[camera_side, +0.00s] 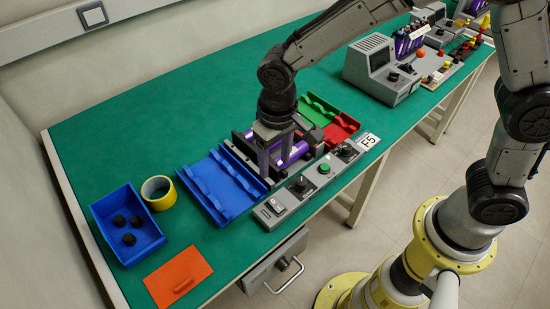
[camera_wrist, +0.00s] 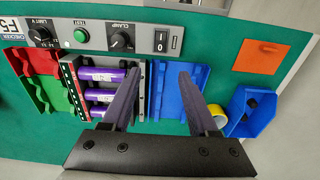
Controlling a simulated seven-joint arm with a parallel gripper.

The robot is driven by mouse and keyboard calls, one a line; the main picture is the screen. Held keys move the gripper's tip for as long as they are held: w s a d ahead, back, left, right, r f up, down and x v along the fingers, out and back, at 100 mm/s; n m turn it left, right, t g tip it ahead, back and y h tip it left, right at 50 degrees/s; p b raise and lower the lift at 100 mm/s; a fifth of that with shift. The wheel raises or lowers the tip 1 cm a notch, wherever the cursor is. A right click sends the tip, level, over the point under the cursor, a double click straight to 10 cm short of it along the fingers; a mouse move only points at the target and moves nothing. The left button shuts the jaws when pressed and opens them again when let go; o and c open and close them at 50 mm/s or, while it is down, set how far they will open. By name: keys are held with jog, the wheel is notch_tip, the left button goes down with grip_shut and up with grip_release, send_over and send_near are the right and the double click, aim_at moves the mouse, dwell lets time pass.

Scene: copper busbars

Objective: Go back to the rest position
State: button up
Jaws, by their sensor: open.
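My gripper (camera_side: 268,165) is over the clamp fixture in the side view, pointing down. In the wrist view its two fingers (camera_wrist: 160,74) are spread apart with nothing between them. The left finger overlaps the fixture's edge and the right one overlaps the blue rack. The fixture (camera_wrist: 140,92) holds several purple cells (camera_wrist: 98,75), lying side by side. A purple cell also shows in the side view (camera_side: 297,151), partly hidden by my gripper. I cannot tell how high the fingertips are above the fixture. No copper busbar can be made out.
A blue rack (camera_side: 208,180) adjoins the fixture; green (camera_side: 318,108) and red (camera_side: 341,130) racks lie beyond. The control panel (camera_side: 300,187) runs along the front.

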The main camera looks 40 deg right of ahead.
jog(key=s+d+r+m+t, duration=0.2)
jog(key=d+r+m+t, duration=0.15)
jog(key=d+r, duration=0.9)
jog(key=s+d+r+t, duration=0.2)
jog(key=s+d+r, duration=0.3)
jog(key=s, duration=0.3)
jog(key=s+d+f+n, duration=0.1)
jog(key=s+f+n, duration=0.2)
jog(key=s, duration=0.5)
jog(key=shift+s+d, duration=0.2)
jog(key=shift+d, duration=0.05)
jog(key=shift+n, duration=0.25)
